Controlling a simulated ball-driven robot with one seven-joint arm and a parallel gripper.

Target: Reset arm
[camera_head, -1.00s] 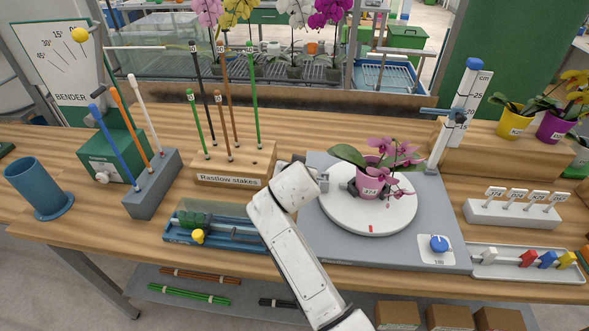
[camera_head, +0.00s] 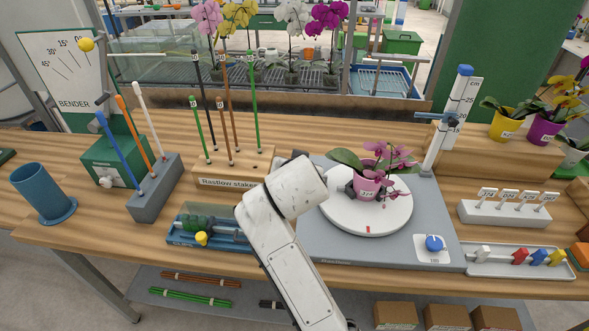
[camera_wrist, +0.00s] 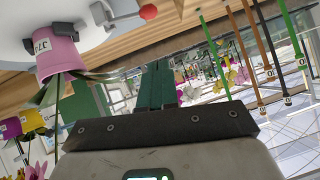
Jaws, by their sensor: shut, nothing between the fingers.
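My white arm (camera_head: 290,240) reaches up from the bottom of the head view, its rounded wrist between the stake block and the turntable. The wrist hides my fingers there. In the wrist view my gripper (camera_wrist: 157,70) shows as two dark fingers side by side, shut with nothing between them. A pink pot (camera_head: 367,188) with a pink-flowered orchid stands on the white turntable (camera_head: 345,217), to the right of my wrist. The pot also shows at the upper left of the wrist view (camera_wrist: 58,52), apart from my fingers.
The Rastlow stakes block (camera_head: 235,170) with several upright stakes is left of my wrist. A blue tray (camera_head: 190,242) lies in front of it. A height gauge (camera_head: 455,110) stands behind the turntable; a clip tray (camera_head: 510,262) lies at right.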

